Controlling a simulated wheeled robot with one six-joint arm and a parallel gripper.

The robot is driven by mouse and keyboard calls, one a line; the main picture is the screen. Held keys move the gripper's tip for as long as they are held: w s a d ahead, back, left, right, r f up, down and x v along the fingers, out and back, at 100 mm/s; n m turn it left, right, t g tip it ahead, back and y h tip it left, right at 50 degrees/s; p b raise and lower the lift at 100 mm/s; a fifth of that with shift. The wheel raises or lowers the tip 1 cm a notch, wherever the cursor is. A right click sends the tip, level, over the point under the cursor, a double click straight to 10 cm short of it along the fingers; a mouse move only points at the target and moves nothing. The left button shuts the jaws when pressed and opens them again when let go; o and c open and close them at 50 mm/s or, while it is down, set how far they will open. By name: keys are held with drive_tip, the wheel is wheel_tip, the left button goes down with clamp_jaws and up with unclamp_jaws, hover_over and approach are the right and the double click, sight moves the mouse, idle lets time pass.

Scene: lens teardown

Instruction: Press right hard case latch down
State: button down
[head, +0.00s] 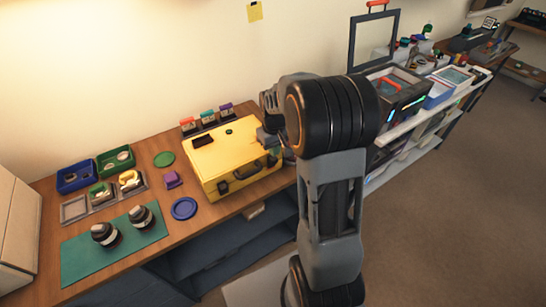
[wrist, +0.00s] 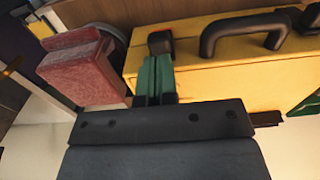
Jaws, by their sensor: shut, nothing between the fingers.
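The yellow hard case (head: 228,155) stands shut on the wooden table in the head view, with a black handle (head: 246,171) on its front. The case also fills the upper right of the wrist view (wrist: 230,75), with its handle (wrist: 245,30) there. The right latch (wrist: 160,42), a black piece with a red part, lies just past my fingertips. My gripper (wrist: 157,62) has its green fingers closed together, empty, with the tips at or against the latch. I cannot tell if they touch. My arm hides most of the gripper in the head view.
A dark red block (wrist: 82,65) is close left of my fingers in the wrist view.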

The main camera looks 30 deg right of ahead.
drive_tip(key=shift+f+b, duration=1.25)
drive_tip(key=shift+f, duration=0.45)
idle(0.3)
drive_tip(key=shift+r, duration=0.1)
drive_tip(key=shift+r+p, duration=2.75)
drive_tip(key=shift+r, duration=0.75)
drive_tip(key=s+a+r+t, duration=0.2)
drive_tip(key=s+a+r, duration=0.2)
drive_tip(key=s, duration=0.4)
drive_tip(key=s+a+r+m+t, duration=0.1)
drive_tip(key=s+a+r+t, duration=0.1)
drive_tip(key=s+a+r, duration=0.3)
drive_tip(key=shift+s+r+t, duration=0.3)
drive_tip(key=shift+s+r, duration=0.45)
drive_tip(key=shift+s, duration=0.85)
drive_tip(key=shift+a, duration=0.1)
